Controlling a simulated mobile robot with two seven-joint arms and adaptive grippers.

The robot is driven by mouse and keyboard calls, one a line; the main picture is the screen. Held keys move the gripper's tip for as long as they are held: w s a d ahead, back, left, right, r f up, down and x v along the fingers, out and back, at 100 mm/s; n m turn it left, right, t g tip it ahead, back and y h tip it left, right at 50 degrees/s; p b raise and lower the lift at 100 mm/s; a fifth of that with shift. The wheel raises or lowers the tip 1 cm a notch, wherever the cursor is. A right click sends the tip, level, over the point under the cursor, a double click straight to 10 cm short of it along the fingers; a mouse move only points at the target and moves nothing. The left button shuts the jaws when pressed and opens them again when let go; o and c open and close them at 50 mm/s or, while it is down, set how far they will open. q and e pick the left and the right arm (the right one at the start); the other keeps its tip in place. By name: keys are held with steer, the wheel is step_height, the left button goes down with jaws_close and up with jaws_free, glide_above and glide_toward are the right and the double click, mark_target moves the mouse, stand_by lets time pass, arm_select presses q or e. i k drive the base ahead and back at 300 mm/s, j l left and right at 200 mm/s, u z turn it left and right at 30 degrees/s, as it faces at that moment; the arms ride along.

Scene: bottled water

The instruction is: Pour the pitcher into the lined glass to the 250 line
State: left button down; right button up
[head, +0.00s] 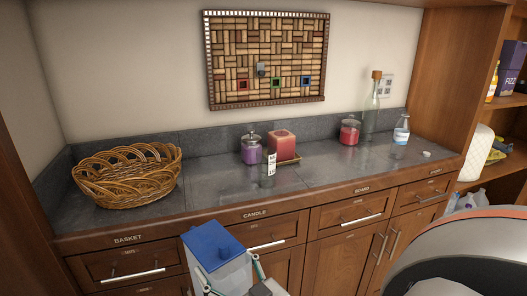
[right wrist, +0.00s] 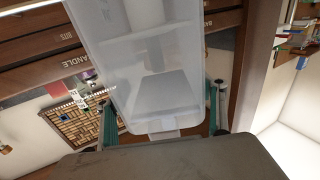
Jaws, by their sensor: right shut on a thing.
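The pitcher, a translucent white container (head: 222,278) with a blue lid (head: 209,243), is at the bottom of the head view, in front of the drawers and below counter height in the picture. My right gripper (right wrist: 162,118) is shut on it, with a teal finger on each side; the pitcher body (right wrist: 150,60) fills the middle of the right wrist view. It looks roughly upright in the head view; its water level cannot be made out. A small clear glass with a white marked strip (head: 271,165) stands on the counter, apart from the pitcher. My left gripper is not in view.
On the counter (head: 215,188) stand a wicker basket (head: 130,190), a purple jar (head: 251,152), a red candle (head: 282,145), a red jar (head: 349,132), a tall corked bottle (head: 370,112) and a water bottle (head: 402,130). The counter front between basket and glass is clear.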

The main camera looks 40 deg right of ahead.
mark_target(266, 168)
steer(key=k+l+u, duration=0.1)
steer(key=l, duration=0.2)
steer(key=k+l+u, duration=0.1)
steer(key=l, duration=0.2)
steer(key=k+l+u, duration=0.1)
steer(key=k+l, duration=0.15)
steer(key=l, duration=0.15)
steer(key=k+l, duration=0.35)
steer(key=l, duration=0.3)
